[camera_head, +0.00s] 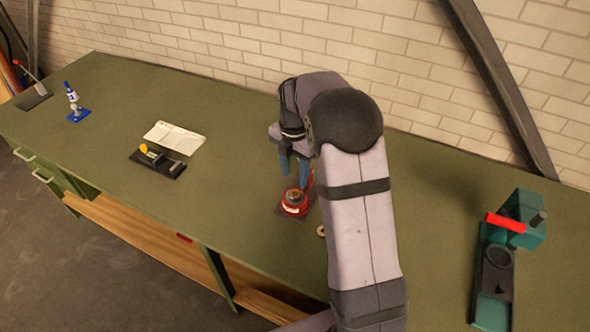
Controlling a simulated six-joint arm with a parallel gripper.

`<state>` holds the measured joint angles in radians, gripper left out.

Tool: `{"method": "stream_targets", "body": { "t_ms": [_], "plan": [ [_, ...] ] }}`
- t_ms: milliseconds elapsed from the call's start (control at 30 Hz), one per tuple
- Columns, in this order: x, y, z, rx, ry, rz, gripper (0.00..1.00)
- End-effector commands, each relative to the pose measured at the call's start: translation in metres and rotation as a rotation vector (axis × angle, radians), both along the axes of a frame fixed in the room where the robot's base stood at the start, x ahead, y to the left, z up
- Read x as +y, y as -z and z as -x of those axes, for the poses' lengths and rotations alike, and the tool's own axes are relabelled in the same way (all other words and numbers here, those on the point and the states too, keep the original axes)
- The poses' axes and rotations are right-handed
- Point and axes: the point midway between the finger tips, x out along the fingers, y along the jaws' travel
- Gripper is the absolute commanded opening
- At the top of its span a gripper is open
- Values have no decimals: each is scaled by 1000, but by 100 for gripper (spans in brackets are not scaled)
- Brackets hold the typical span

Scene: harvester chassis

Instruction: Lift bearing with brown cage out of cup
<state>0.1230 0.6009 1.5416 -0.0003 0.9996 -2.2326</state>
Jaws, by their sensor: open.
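A red cup-like holder (291,209) stands on a dark square mat (283,212) near the middle of the bench. A small dark, brownish round piece (295,195) shows at its top; it is too small to tell if this is the bearing with brown cage. My gripper (294,179) is open, with blue fingers pointing down just above the red holder. The fingers look apart from the round piece, and nothing shows between them. My arm covers the area to the right of the holder.
A small tan ring (321,230) lies beside my forearm. A teal and black device with a red handle (505,222) stands at right. The green bench (235,150) between is clear.

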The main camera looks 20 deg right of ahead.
Motion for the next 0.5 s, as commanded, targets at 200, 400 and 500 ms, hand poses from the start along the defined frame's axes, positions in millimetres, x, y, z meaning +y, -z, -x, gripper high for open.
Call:
{"method": "stream_targets", "body": {
  "t_ms": [200,400,500],
  "plan": [
    [-8,9,-18,0,-206,0,41],
    [-10,10,-21,0,-250,0,41],
    [-10,12,-21,0,-249,0,41]
  ]
}}
